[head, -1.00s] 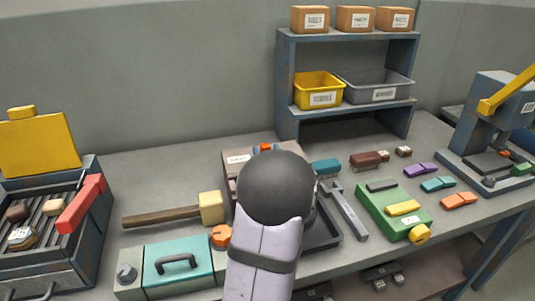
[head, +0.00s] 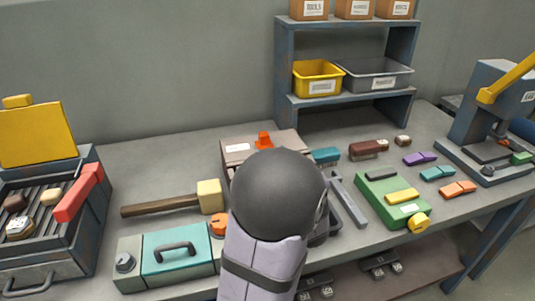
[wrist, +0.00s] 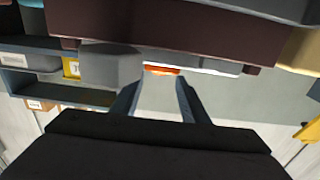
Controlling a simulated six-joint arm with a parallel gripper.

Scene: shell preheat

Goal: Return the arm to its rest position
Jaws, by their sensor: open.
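My arm rises from the bottom middle of the head view, and its dark round joint hides my gripper there. In the wrist view my gripper (wrist: 157,98) shows two separated fingers with nothing between them. That view looks upside down, with the shelf and the wall beyond the fingers. A brown box-like body (wrist: 150,22) with an orange part (wrist: 161,70) shows past the fingertips. In the head view a box-like device (head: 262,146) with an orange knob (head: 264,140) stands just behind my arm.
A mallet (head: 170,203) and a teal-lidded box (head: 175,252) lie left of my arm. A grill-like heater (head: 45,232) stands at far left. A dark tray (head: 325,233), a grey tool (head: 347,200), a green device (head: 393,200) and a press (head: 485,125) are to the right. A shelf (head: 346,99) stands behind.

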